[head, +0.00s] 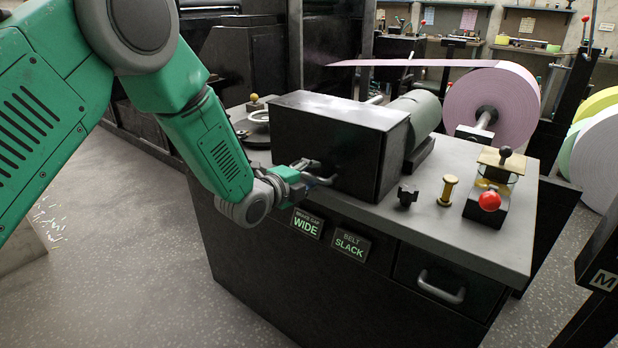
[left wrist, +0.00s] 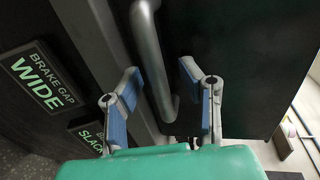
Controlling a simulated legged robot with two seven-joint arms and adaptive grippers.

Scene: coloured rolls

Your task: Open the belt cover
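The belt cover (head: 340,140) is a black box on the near side of the grey-topped bench. It sits down on the bench top and looks closed. My left gripper (head: 318,178) is at the cover's front face, low down. In the left wrist view the cover's dark face (left wrist: 240,60) fills the upper right, and its grey bar handle (left wrist: 150,55) runs down between the two blue-padded fingers. The left gripper (left wrist: 160,88) is open, with gaps beside the bar. Whether a pad touches the bar is unclear. My right gripper is not in view.
Labels "brake gap wide" (head: 307,223) and "belt slack" (head: 350,245) sit on the bench front. A black knob (head: 407,196), brass spool (head: 447,190) and red-knobbed device (head: 489,200) stand right of the cover. A pink roll (head: 510,105) is behind.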

